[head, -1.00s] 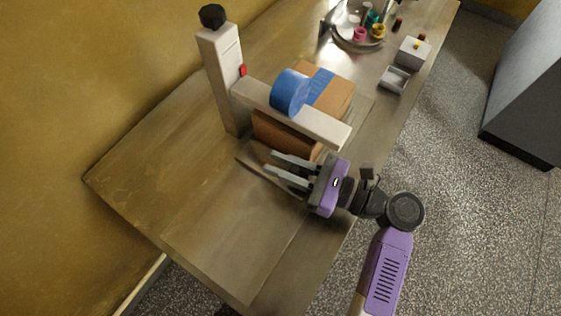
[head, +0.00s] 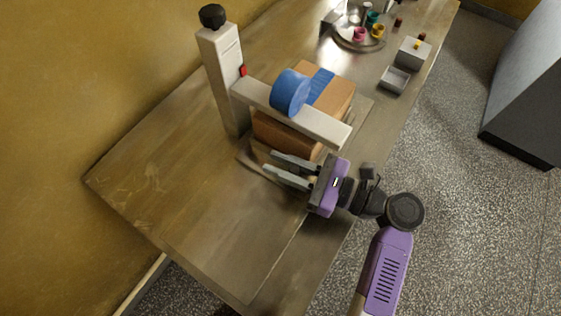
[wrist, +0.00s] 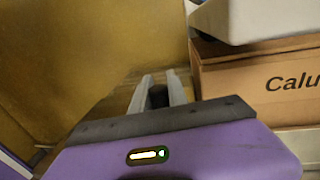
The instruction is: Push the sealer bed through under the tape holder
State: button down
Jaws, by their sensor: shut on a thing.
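A brown cardboard box (head: 338,95) with a blue tape strip on top stands on the thin flat sealer bed (head: 246,159). The box also shows in the wrist view (wrist: 260,82), close to the right. The tape holder is a pale post with a beam (head: 322,128) that crosses over the box and carries a blue tape roll (head: 290,92). My gripper (head: 268,161) is low at the near side of the box, fingers pointing left. In the wrist view, its fingers close around a small dark upright handle (wrist: 158,96). The handle's base is hidden.
The steel table (head: 215,240) is bare at the near left. A yellow wall borders it on the left. Farther back stand a small grey tray (head: 394,80), a pale box (head: 413,52) and a round tray with coloured cups (head: 357,38).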

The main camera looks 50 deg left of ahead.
aim_at(295, 149)
jog(key=w, duration=0.2)
jog(key=w+b, duration=0.1)
jog(key=w, duration=0.1)
jog(key=shift+a, duration=0.4)
jog(key=shift+w+r, duration=0.1)
jog(key=shift+w, duration=0.15)
jog(key=c, duration=1.6)
grip_release()
jog(key=shift+w+a, duration=0.1)
jog(key=shift+o, duration=0.2)
jog(key=b+v, duration=0.1)
jog(key=v, duration=0.6)
jog(key=shift+d, duration=0.4)
